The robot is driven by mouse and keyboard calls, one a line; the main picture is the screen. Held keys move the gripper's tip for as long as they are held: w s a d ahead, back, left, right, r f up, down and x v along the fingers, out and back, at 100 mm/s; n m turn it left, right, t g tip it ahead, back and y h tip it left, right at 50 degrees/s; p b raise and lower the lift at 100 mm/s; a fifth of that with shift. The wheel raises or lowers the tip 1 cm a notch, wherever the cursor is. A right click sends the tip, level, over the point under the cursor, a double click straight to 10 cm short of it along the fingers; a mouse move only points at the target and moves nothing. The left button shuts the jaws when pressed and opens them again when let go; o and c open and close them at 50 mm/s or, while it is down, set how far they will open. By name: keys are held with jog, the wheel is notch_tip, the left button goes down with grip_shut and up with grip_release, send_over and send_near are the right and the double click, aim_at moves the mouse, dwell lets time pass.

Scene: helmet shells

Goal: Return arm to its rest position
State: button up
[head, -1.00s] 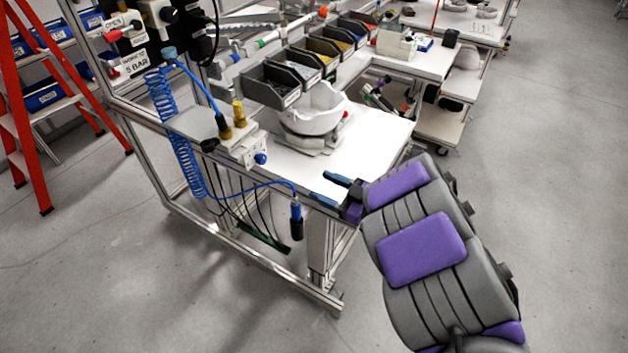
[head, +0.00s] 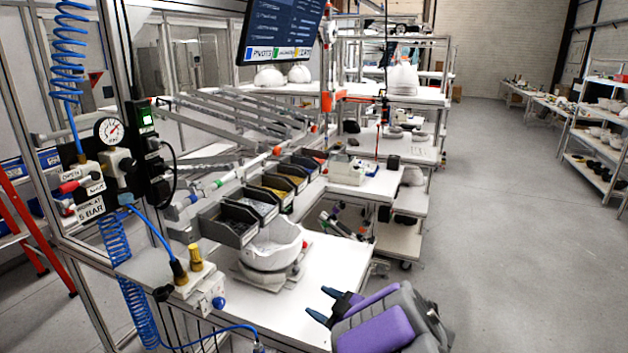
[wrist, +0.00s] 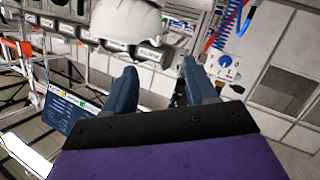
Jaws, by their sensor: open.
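My gripper (head: 324,305) is at the front right edge of the white workbench (head: 330,262) in the head view, with its two blue fingers apart and nothing between them. My grey and purple arm runs down out of the picture at the lower right. In the wrist view my gripper (wrist: 160,78) also shows open and empty. A white helmet shell (head: 272,244) sits on a holder on the bench, to the left of and beyond my gripper, apart from it. The helmet shell also shows at the top of the wrist view (wrist: 127,20).
Dark parts bins (head: 230,222) line the bench behind the shell. A pressure gauge (head: 109,131) and blue coiled hose (head: 137,310) are at the left. A screen (head: 280,32) hangs above. Shelves (head: 605,130) stand far right. The floor (head: 500,250) on the right is clear.

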jog(key=w+d+r+m+t+h, duration=0.1)
jog(key=d+r+m+h, duration=0.2)
jog(key=d, duration=0.4)
jog(key=d+r+m+t+h, duration=0.1)
jog(key=d+r+m+h, duration=0.1)
jog(key=d+h, duration=0.4)
jog(key=s+d+r+m+g+h, duration=0.1)
jog(key=s+d+m+g+h, duration=0.3)
jog(key=s+d, duration=0.5)
jog(key=s+a+f+m+g+y, duration=0.1)
jog(key=s+a+g, duration=0.4)
jog(key=s, duration=1.2)
jog(key=s+a+f+m+g+y, duration=0.1)
jog(key=s+a+m+g, duration=0.3)
jog(key=s, duration=1.3)
jog(key=shift+a+f+g, duration=0.15)
jog(key=shift+a+g, duration=0.3)
jog(key=shift+g, duration=0.35)
